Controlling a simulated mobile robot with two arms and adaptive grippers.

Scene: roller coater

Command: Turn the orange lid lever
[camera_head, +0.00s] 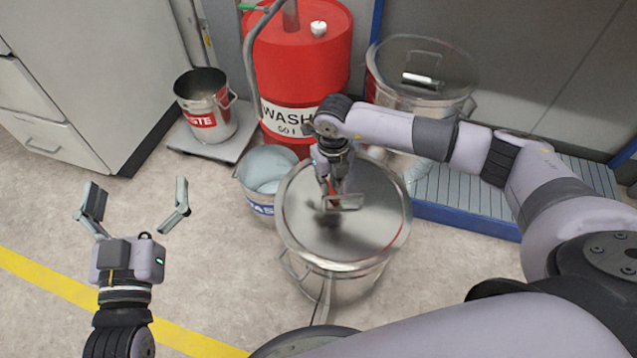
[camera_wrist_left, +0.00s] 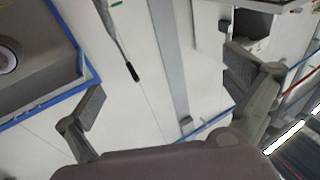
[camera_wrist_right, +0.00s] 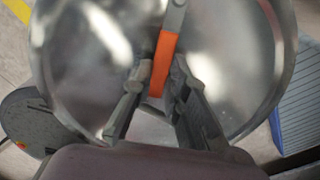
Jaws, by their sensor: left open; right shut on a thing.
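The steel drum's round lid (camera_head: 375,222) lies in the middle of the head view. My right gripper (camera_head: 333,190) reaches down onto it from above. In the right wrist view, the orange lid lever (camera_wrist_right: 164,62) runs between the fingers, and my right gripper is shut on it. The lever's grey metal end (camera_wrist_right: 175,15) continues toward the top of that view. In the head view the orange part is hidden by the gripper. My left gripper (camera_head: 138,190) is open and empty over bare floor at the left, far from the drum.
A red wash drum (camera_head: 310,70), a wash bucket (camera_head: 246,182) and a waste bucket (camera_head: 205,97) on a scale (camera_head: 190,142) stand behind and left of the lid. Another steel drum (camera_head: 420,80) stands behind right on a blue-edged platform (camera_head: 465,217). Floor at the left is clear.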

